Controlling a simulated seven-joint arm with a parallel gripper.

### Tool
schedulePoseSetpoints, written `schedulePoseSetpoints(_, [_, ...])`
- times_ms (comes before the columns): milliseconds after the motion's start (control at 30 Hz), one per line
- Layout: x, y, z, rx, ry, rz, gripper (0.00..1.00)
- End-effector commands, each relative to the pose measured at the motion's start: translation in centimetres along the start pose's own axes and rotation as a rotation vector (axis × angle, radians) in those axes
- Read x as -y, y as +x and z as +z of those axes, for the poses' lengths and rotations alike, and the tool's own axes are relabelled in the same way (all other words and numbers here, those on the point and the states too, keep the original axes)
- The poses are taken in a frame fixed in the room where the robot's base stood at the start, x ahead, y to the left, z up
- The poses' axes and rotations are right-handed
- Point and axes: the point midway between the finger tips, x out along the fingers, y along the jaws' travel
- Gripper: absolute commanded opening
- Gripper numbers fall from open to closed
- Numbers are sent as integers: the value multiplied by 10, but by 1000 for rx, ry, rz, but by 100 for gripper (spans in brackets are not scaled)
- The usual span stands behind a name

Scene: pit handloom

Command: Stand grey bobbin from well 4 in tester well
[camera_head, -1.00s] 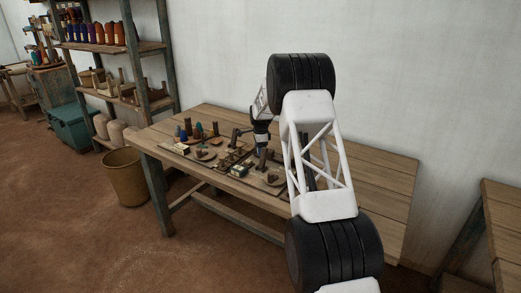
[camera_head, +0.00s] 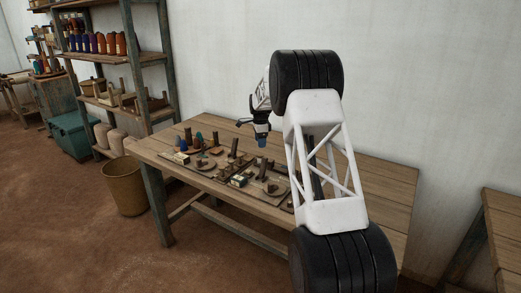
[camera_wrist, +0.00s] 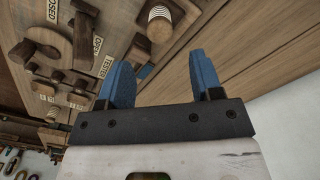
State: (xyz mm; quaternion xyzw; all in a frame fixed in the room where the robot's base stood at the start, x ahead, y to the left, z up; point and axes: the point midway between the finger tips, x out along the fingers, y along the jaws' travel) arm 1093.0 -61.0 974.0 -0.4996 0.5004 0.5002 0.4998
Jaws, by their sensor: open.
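My gripper (camera_head: 262,141) is open and empty, raised above the back part of the workbench. In the wrist view its two blue fingers (camera_wrist: 161,78) are spread with nothing between them. A bobbin with pale grey-white winding and a wooden end (camera_wrist: 159,24) shows beyond the fingers, apart from them. It is close to the label reading TESTER (camera_wrist: 106,64); its seat is not clearly visible, so I cannot tell how it is held. In the head view the grey bobbin and the wells are too small to make out.
The workbench (camera_head: 375,190) carries a board with wooden posts, round bases and coloured cones (camera_head: 198,138). OPEN (camera_wrist: 98,45) and CLOSED (camera_wrist: 52,10) labels lie beside wooden parts in the wrist view. A wicker basket (camera_head: 125,187) stands on the floor. The bench's right side is clear.

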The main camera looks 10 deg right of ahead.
Motion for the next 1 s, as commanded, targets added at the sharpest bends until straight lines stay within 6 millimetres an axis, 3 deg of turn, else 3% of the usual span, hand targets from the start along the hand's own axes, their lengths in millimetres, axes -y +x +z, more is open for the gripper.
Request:
schedulePoseSetpoints(300, [0, -23, 0, 0, 0, 0, 60])
schedulePoseSetpoints(1000, [0, -24, 0, 0, 0, 1, 60])
